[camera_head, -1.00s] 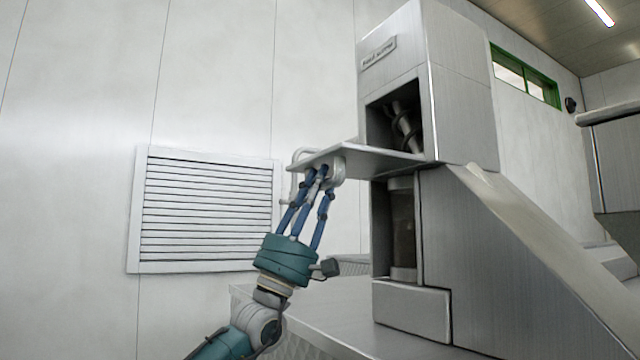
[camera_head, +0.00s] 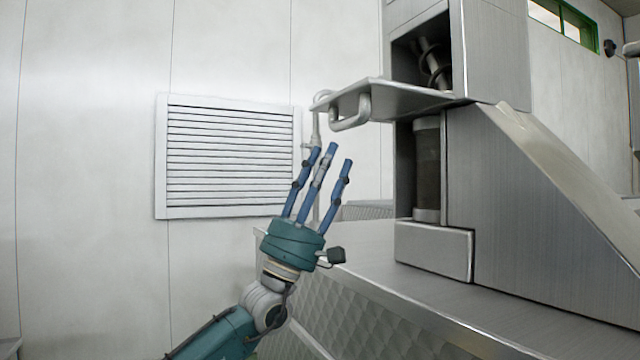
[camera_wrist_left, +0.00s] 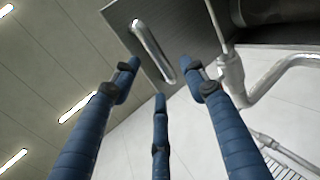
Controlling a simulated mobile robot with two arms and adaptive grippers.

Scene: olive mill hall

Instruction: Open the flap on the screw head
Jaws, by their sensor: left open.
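The screw head (camera_head: 492,50) is a tall metal housing with a dark opening in its front, where a coiled screw (camera_head: 436,65) shows. Its flap (camera_head: 405,98) is folded down and sticks out about level from the lower edge of the opening. A looped handle (camera_head: 350,113) hangs under the flap's outer end. My left gripper (camera_head: 330,165) is open and empty, below the handle and apart from it, fingers pointing up. The left wrist view shows the flap (camera_wrist_left: 190,30) and handle (camera_wrist_left: 152,50) beyond the spread fingers (camera_wrist_left: 160,90). My right gripper is out of view.
A louvred vent (camera_head: 228,157) is on the wall at left. A pale pipe (camera_head: 316,130) rises behind my fingers; it also shows in the wrist view (camera_wrist_left: 262,85). A metal bench (camera_head: 400,285) and sloping chute (camera_head: 560,170) stand below and right.

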